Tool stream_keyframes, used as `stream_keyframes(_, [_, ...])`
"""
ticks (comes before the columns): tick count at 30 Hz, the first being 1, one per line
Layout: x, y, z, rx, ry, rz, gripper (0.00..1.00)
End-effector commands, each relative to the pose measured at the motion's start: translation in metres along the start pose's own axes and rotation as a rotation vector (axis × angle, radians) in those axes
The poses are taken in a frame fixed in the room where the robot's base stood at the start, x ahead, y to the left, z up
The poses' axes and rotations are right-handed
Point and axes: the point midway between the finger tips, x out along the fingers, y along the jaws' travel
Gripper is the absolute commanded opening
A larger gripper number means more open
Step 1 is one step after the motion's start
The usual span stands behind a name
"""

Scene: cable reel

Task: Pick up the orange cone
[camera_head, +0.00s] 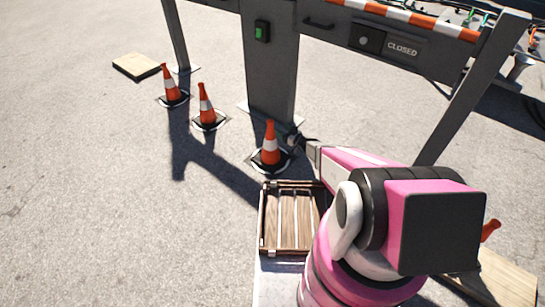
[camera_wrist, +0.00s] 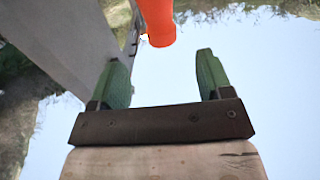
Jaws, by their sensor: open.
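An orange cone (camera_head: 270,146) with a white band stands upright on a dark base, near the foot of the grey post. My gripper (camera_head: 296,140) is just to its right, close to its upper part; I cannot tell from the head view whether they touch. In the wrist view my gripper (camera_wrist: 161,60) shows two green fingers spread apart with nothing between them. The orange end of a cone (camera_wrist: 157,22) hangs into that view from the top edge, beyond the fingertips and roughly in line with the gap. The rest of it is out of frame.
Two more cones (camera_head: 207,108) (camera_head: 171,86) stand to the left; part of another (camera_head: 490,230) shows behind my arm. A slatted wooden crate (camera_head: 289,188) is below the near cone. A grey post (camera_head: 270,70) and barrier stand behind. Open pavement lies left.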

Motion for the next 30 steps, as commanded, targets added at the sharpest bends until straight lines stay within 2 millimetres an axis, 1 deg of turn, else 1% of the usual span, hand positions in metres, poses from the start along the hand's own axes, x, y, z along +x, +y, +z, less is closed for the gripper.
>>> stream_keyframes(1, [0.009,0.0,0.001,0.0,0.0,-0.002,0.72])
stream_keyframes(6, [0.035,0.001,0.0,0.0,0.001,-0.002,0.72])
stream_keyframes(9, [0.043,0.0,-0.001,0.001,0.0,-0.002,0.72])
stream_keyframes(14, [0.051,0.0,-0.001,0.001,0.0,-0.002,0.72])
stream_keyframes(22, [0.088,0.001,-0.003,0.001,0.0,-0.003,0.72])
stream_keyframes(25, [0.095,0.0,-0.004,0.001,0.0,-0.003,0.72])
stream_keyframes(30, [0.095,0.0,-0.004,0.001,0.0,-0.002,0.72])
